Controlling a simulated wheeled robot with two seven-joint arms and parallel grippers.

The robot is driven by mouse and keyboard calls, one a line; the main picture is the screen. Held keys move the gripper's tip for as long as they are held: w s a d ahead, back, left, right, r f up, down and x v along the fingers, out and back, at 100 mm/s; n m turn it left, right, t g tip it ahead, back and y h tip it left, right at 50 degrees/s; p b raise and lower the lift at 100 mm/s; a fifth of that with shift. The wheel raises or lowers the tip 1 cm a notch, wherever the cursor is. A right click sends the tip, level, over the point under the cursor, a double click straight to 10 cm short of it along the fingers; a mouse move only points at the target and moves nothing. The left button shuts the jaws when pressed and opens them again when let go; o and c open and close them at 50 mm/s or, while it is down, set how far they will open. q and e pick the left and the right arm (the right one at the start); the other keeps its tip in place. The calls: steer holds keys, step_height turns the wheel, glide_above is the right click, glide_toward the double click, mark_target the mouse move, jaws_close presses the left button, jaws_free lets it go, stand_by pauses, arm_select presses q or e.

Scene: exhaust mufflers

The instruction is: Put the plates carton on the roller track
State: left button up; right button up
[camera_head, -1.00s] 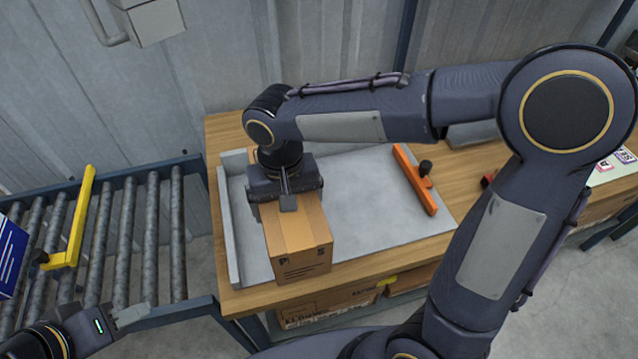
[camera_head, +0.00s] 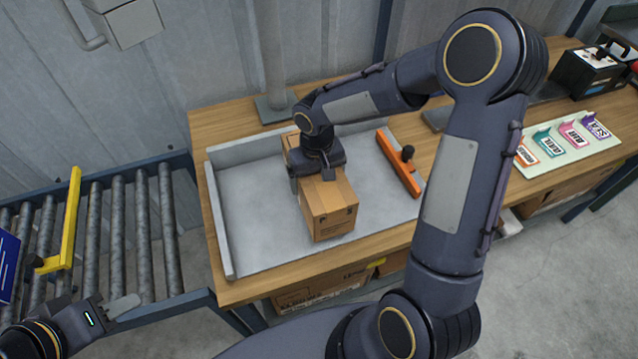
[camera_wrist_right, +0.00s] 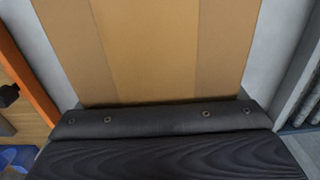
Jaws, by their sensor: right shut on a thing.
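The plates carton (camera_head: 328,210) is a brown taped box over the grey tray (camera_head: 265,235) on the wooden bench; its small print is unreadable. My right gripper (camera_head: 318,172) is shut on its far end from above. I cannot tell whether the carton touches the tray. In the right wrist view the carton (camera_wrist_right: 150,50) fills the middle against the gripper. The roller track (camera_head: 118,240), with grey metal rollers, stands left of the bench. My left gripper (camera_head: 118,308) is low at the track's near edge, apart from the carton; its jaw opening is unclear.
A yellow bar (camera_head: 68,225) crosses the track, with a blue panel (camera_head: 8,265) at its left. The tray has a raised left wall; an orange bar with a black knob (camera_head: 398,165) lies at its right. The rollers right of the yellow bar are clear.

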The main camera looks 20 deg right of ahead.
steer(key=shift+w+d+f, duration=0.15)
steer(key=shift+d+f, duration=0.1)
steer(key=shift+f, duration=0.05)
step_height(320, 180, down, 3)
steer(key=shift+w+d+f, duration=0.1)
steer(key=shift+f, duration=0.05)
steer(key=shift+f, duration=0.15)
steer(key=o, duration=1.4)
